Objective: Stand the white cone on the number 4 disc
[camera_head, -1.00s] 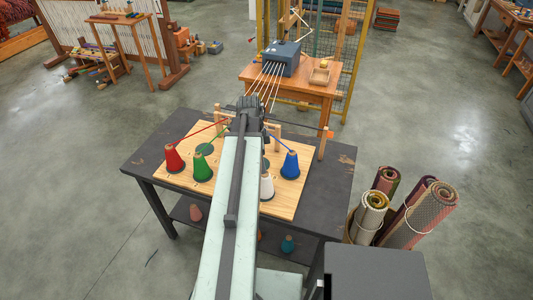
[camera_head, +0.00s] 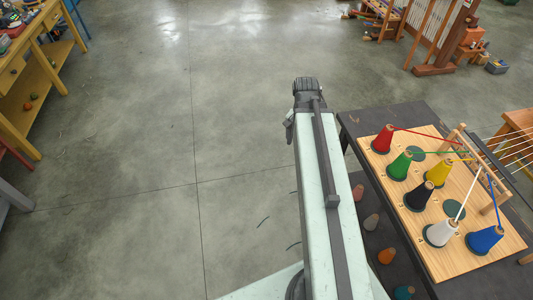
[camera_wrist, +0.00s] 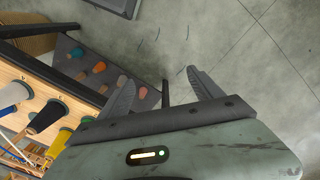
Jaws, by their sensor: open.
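The white cone (camera_head: 440,232) stands upright near the front of the wooden board (camera_head: 431,258), with the blue cone (camera_head: 485,240) to its right. Two dark green discs are bare: one (camera_head: 416,153) near the red and green cones, one (camera_head: 455,209) between the black and white cones. My gripper (camera_wrist: 161,73) is open and empty in the wrist view, over bare floor beside the table. In the head view my arm hides most of it. A pale cone (camera_wrist: 14,92) on the board shows at the left of the wrist view.
Red (camera_head: 383,138), green (camera_head: 400,165), yellow (camera_head: 438,172) and black (camera_head: 419,196) cones also stand on the board. Threads run from cones to a wooden rail. The floor to the left is clear.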

